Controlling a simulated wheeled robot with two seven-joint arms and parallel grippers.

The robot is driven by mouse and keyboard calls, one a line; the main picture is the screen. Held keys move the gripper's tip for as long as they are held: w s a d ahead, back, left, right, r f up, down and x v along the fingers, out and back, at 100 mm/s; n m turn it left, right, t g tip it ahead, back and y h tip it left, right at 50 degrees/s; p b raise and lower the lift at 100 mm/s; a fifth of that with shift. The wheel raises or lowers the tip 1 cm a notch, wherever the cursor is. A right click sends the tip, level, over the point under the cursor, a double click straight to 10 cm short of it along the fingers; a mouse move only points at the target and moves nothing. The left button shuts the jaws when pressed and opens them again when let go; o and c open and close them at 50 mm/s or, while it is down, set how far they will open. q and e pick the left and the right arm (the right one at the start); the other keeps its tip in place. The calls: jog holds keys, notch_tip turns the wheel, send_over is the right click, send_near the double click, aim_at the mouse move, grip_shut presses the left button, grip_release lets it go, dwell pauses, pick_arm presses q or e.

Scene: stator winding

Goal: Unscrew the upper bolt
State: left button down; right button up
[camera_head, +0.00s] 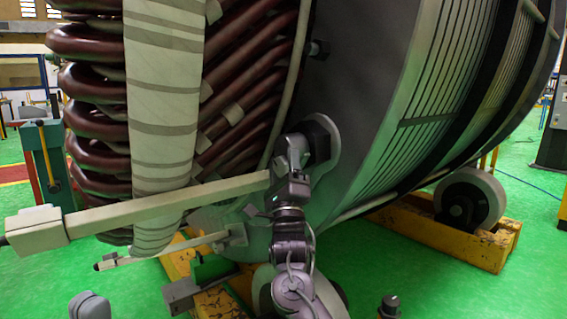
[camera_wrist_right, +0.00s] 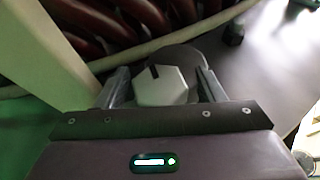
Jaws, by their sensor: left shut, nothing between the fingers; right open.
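A bolt with a pale grey hexagonal head (camera_wrist_right: 158,92) sits between the two fingers of my right gripper (camera_wrist_right: 163,78) in the right wrist view. The fingers stand apart on either side of the head; I cannot tell whether either touches it. A dark mark shows on the head's upper edge. In the head view my right gripper (camera_head: 293,150) reaches up to a dark mount (camera_head: 321,140) on the grey stator housing (camera_head: 365,85), and it hides the bolt head. I cannot make out my left gripper.
A long pale beam (camera_head: 165,200) crosses in front of the red-brown coils (camera_head: 95,85) and ends beside the right gripper. A thinner rod (camera_head: 165,249) runs below it to a bracket (camera_head: 237,234). A yellow support (camera_head: 445,230) with a roller (camera_head: 470,199) stands at right.

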jog(key=c, duration=1)
jog(key=shift+o, duration=0.2)
